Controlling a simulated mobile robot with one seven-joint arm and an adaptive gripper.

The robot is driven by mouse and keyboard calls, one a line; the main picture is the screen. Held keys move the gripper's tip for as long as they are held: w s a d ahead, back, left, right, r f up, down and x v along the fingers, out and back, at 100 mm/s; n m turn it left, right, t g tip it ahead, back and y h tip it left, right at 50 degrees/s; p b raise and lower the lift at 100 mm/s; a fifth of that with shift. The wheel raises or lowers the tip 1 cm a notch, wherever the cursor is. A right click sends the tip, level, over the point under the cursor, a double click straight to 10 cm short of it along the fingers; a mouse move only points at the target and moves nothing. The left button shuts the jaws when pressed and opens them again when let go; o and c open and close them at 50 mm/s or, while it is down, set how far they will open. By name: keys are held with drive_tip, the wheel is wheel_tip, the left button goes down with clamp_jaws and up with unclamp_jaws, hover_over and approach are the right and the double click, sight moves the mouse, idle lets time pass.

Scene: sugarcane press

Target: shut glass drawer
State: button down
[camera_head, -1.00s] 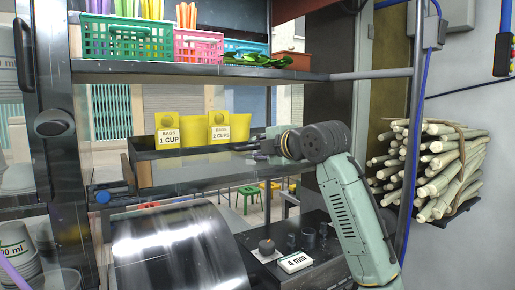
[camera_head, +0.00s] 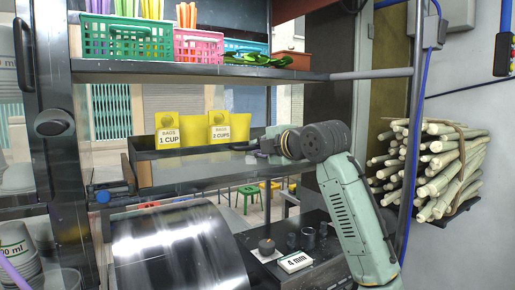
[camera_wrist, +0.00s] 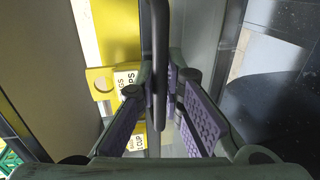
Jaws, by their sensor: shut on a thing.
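The glass drawer (camera_head: 205,172) is a dark-framed tray with a clear glass front in the middle of the head view. Yellow bags (camera_head: 242,128) labelled "1 cup" and "2 cups" stand in or behind it. My gripper (camera_head: 256,148) is at the right part of the drawer front. In the wrist view, a dark handle bar (camera_wrist: 158,40) runs between the purple-padded fingers of my gripper (camera_wrist: 165,85), which is shut on it. Yellow bags show behind the bar there. The exact finger contact is small and partly hidden in the head view.
A shelf (camera_head: 210,72) with coloured baskets (camera_head: 125,40) hangs above the drawer. A shiny metal drum (camera_head: 180,245) and a "4 mm" box (camera_head: 296,262) are below. A blue-hosed post (camera_head: 412,150) and bundled canes (camera_head: 435,165) stand right of my arm.

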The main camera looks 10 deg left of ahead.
drive_tip(key=w+a+p, duration=0.2)
drive_tip(key=shift+w+a+r, duration=0.1)
drive_tip(key=shift+w+a, duration=0.25)
drive_tip(key=shift+w, duration=0.05)
drive_tip(key=shift+d, duration=0.1)
drive_tip(key=c, duration=2.1)
unclamp_jaws()
drive_tip(key=shift+o, duration=1.3)
drive_tip(key=shift+w+a, duration=0.1)
drive_tip(key=shift+a, duration=0.15)
drive_tip(key=shift+o, duration=0.7)
drive_tip(key=shift+d, duration=0.15)
